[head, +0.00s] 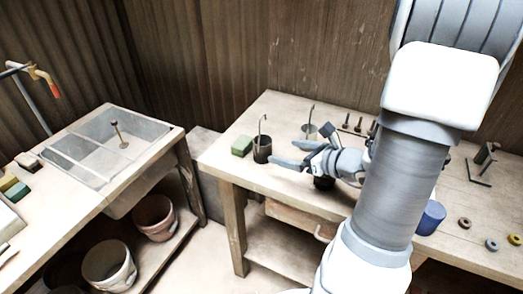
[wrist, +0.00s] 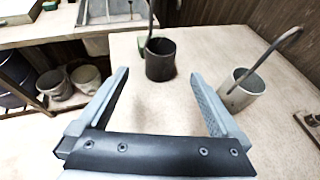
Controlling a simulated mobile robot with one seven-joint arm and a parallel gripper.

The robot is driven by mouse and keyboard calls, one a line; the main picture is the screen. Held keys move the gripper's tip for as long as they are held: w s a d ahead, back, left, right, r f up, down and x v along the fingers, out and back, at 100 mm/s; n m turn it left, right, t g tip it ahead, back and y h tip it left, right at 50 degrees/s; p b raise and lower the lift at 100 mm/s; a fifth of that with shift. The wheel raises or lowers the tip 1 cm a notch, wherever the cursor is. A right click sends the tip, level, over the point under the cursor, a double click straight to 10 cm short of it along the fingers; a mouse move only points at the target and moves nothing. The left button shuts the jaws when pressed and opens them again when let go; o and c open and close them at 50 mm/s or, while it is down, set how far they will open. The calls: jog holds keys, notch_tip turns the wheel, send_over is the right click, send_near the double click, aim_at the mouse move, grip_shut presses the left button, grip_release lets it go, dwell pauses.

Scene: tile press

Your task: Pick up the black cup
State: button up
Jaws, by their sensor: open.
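The black cup (head: 262,153) stands upright on the wooden workbench, with a thin bent rod sticking up from it. In the wrist view the black cup (wrist: 160,66) is just beyond the fingertips, roughly centred between them. My gripper (head: 282,152) is open and empty, with its fingers pointing left towards the cup. In the wrist view my gripper (wrist: 158,75) shows bare tabletop between its fingers. The cup appears apart from both fingers.
A grey metal cup (wrist: 240,92) with a rod stands to the right of the fingers. A green block (head: 242,145) sits left of the black cup. A blue cup (head: 430,217) and several rings are at right. A sink (head: 150,128) is at left.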

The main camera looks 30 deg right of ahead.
aim_at(262, 138)
jog(key=b+x, duration=0.1)
jog(key=x, duration=1)
jog(key=shift+c, duration=0.2)
jog(key=c, duration=1.5)
jog(key=shift+r, duration=0.15)
